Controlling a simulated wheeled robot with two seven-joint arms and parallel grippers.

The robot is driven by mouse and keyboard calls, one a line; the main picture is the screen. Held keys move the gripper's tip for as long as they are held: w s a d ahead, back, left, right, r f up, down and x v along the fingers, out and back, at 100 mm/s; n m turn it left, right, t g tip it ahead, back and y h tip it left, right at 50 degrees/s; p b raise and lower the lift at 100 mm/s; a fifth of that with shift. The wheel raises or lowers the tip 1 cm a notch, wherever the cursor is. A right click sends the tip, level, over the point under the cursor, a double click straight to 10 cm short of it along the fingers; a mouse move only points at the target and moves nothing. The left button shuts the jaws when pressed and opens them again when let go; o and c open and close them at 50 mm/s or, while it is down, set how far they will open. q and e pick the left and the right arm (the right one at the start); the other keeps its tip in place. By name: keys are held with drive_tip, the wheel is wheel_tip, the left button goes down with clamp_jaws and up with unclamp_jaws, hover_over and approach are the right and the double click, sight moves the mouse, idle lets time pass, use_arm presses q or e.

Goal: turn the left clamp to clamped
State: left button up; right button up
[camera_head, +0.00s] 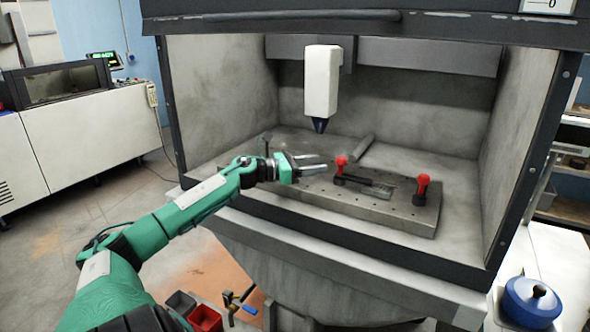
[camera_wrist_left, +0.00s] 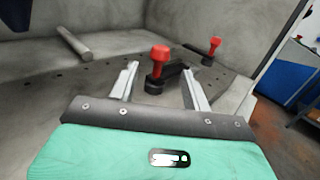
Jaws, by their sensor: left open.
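My right gripper is out of view.
A white tool head (camera_head: 321,80) hangs above. A grey bar (camera_head: 362,147) lies behind. Enclosure walls stand at both sides. A blue pot (camera_head: 528,300) sits outside, right.

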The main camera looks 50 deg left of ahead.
use_arm(q)
drive_tip(key=v, duration=0.5)
drive_tip(key=shift+s, duration=0.15)
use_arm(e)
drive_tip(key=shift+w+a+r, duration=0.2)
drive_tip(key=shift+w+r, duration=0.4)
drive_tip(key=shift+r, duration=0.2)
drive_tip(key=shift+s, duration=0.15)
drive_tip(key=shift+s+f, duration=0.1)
